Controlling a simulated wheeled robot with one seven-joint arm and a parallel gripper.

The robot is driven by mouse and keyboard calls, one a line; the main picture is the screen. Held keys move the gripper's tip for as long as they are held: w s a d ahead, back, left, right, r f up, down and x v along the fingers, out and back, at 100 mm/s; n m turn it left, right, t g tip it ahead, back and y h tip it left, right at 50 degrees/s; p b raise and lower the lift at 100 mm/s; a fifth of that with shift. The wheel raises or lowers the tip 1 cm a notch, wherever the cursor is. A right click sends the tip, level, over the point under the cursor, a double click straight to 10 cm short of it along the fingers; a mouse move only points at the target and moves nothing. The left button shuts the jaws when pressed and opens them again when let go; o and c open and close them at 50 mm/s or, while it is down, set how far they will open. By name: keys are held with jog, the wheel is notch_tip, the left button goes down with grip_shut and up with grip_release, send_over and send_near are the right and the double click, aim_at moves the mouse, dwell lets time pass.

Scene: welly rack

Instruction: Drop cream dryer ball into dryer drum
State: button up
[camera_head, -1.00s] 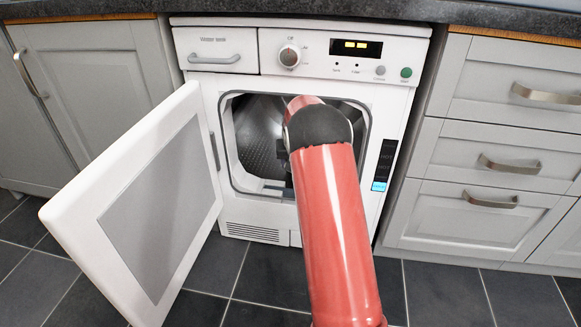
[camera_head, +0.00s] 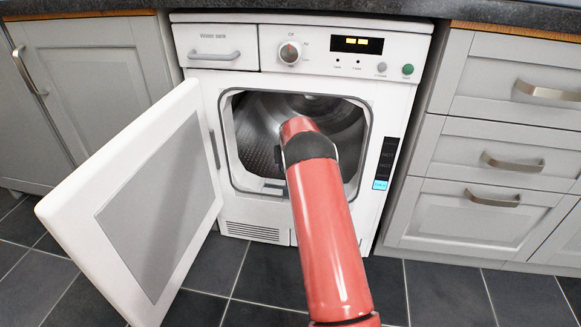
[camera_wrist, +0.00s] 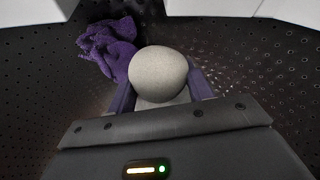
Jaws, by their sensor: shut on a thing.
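The cream dryer ball (camera_wrist: 158,74) is between the fingers of my gripper (camera_wrist: 160,88) in the wrist view, and the gripper is shut on it. The perforated dark metal of the dryer drum (camera_wrist: 248,62) surrounds the ball and gripper. In the head view the drum (camera_head: 262,130) shows through the open front of the white dryer. My red arm reaches into the opening and hides the gripper and ball there. I cannot tell how high the ball is above the drum wall.
A purple cloth (camera_wrist: 108,45) lies in the drum, just left of the ball in the wrist view. The dryer door (camera_head: 140,205) stands wide open to the left. Grey drawers (camera_head: 500,150) flank the dryer on the right. Dark floor tiles lie in front.

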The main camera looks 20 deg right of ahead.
jog(key=shift+r, duration=0.1)
jog(key=shift+f+b, duration=0.45)
jog(key=shift+f, duration=0.2)
jog(key=o, duration=1)
jog(key=shift+r, duration=0.1)
jog(key=shift+r+p, duration=0.3)
jog(key=shift+p, duration=0.05)
jog(key=p+v, duration=0.1)
jog(key=v, duration=0.7)
jog(key=shift+w+d, duration=0.1)
